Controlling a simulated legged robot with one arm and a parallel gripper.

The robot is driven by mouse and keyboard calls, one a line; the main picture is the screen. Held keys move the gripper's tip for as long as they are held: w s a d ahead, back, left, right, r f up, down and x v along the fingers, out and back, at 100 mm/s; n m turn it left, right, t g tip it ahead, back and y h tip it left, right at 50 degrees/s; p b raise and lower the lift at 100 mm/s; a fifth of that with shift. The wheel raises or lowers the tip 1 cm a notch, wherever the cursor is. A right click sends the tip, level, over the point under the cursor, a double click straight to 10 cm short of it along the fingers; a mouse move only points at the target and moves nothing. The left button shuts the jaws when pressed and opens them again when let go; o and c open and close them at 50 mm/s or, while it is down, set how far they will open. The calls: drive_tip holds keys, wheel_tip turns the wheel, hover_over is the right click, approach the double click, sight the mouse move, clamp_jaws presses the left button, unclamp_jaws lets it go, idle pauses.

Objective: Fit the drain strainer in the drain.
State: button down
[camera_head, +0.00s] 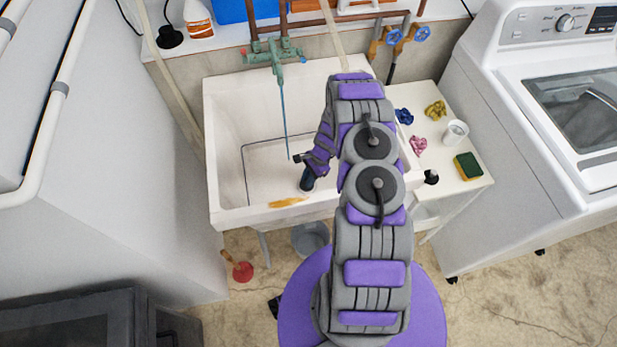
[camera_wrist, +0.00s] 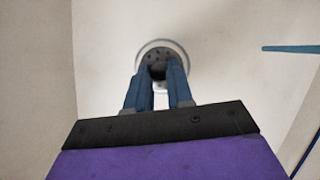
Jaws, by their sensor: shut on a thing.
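The white sink (camera_head: 225,150) stands against the back wall. My gripper (camera_head: 306,186) reaches down into it near the front, its blue fingers pointing at the sink floor. In the wrist view my gripper (camera_wrist: 160,75) is shut on the drain strainer (camera_wrist: 155,58), a small dark grey piece with holes. The drain (camera_wrist: 178,44) shows as a pale round rim around and behind the strainer. The fingers hide part of both. I cannot tell whether the strainer touches the drain or is held above it. In the head view the strainer and drain cannot be made out.
A green faucet (camera_head: 274,53) with a thin blue line hanging from it is behind my gripper. An orange-yellow item (camera_head: 288,202) lies on the sink's front rim. A side table (camera_head: 440,165) at the right holds a sponge (camera_head: 468,166), a cup (camera_head: 455,132) and crumpled cloths.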

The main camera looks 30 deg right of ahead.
drive_tip(key=shift+f, duration=0.6)
drive_tip(key=c, duration=0.9)
unclamp_jaws()
drive_tip(key=p+v, duration=0.3)
drive_tip(key=v, duration=1.4)
drive_tip(key=shift+w+d+r, duration=0.1)
drive_tip(key=shift+r, duration=0.1)
